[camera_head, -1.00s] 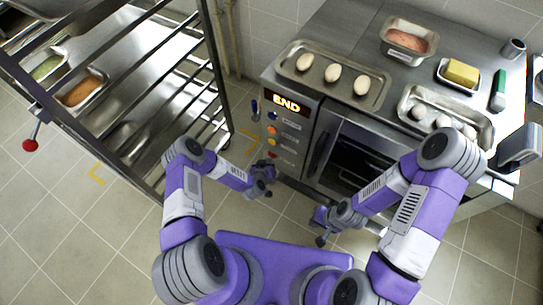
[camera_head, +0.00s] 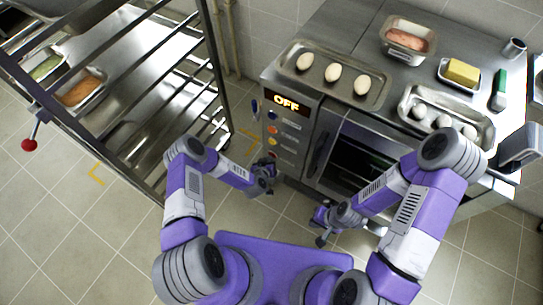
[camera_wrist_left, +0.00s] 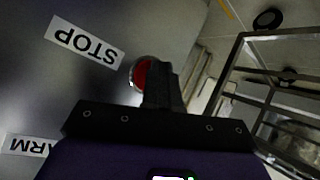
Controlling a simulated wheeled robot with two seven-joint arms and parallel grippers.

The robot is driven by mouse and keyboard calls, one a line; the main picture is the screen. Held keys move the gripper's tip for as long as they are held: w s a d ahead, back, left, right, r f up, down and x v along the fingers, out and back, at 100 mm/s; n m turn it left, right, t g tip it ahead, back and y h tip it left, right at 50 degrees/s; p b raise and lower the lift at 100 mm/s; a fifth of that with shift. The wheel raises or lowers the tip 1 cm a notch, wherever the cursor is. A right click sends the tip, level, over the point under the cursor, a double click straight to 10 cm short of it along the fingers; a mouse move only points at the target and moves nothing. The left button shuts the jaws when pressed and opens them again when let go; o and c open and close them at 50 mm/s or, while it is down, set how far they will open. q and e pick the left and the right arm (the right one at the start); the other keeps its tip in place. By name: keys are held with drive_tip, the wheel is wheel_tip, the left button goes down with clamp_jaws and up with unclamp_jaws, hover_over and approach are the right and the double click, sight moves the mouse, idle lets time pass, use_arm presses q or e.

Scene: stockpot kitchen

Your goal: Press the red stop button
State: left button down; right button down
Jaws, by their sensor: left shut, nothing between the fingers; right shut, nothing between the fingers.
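The red stop button (camera_wrist_left: 142,74) shows in the left wrist view beside a white label reading STOP (camera_wrist_left: 84,39). My left gripper (camera_wrist_left: 165,88) is shut and empty. Its fingers overlap the right part of the button in that view, and I cannot tell whether they touch it. In the head view my left gripper (camera_head: 268,168) is at the lower end of the oven's button column, and the red button (camera_head: 273,154) shows just above it. The oven display (camera_head: 286,103) reads OFF. My right gripper (camera_head: 321,239) is shut and empty, low in front of the oven.
The oven (camera_head: 345,135) has a dark window and a vertical handle. On its top are a tray of eggs (camera_head: 290,63), another tray, a pan of pink food (camera_head: 407,40) and butter (camera_head: 462,72). A metal rack (camera_head: 150,90) stands at left. Floor between is clear.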

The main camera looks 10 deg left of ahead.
use_arm(q)
drive_tip(key=shift+s+a+p, duration=0.25)
drive_tip(key=shift+s+p, duration=0.1)
drive_tip(key=shift+s, duration=0.4)
drive_tip(key=s, duration=0.1)
drive_tip(key=s+a+p, duration=0.1)
drive_tip(key=s, duration=0.2)
drive_tip(key=shift+s+a+p, duration=0.35)
idle(0.8)
drive_tip(key=s+d+r+g+h+p, duration=0.1)
drive_tip(key=s+d+r+g+p, duration=0.1)
drive_tip(key=s+r+g, duration=0.3)
drive_tip(key=s+d+r+g+h+p, duration=0.2)
drive_tip(key=s+r+g, duration=0.3)
drive_tip(key=s+r, duration=0.8)
drive_tip(key=shift+s+d+r+g+p, duration=0.15)
drive_tip(key=shift+s+r+g+p, duration=0.25)
drive_tip(key=shift+p, duration=0.35)
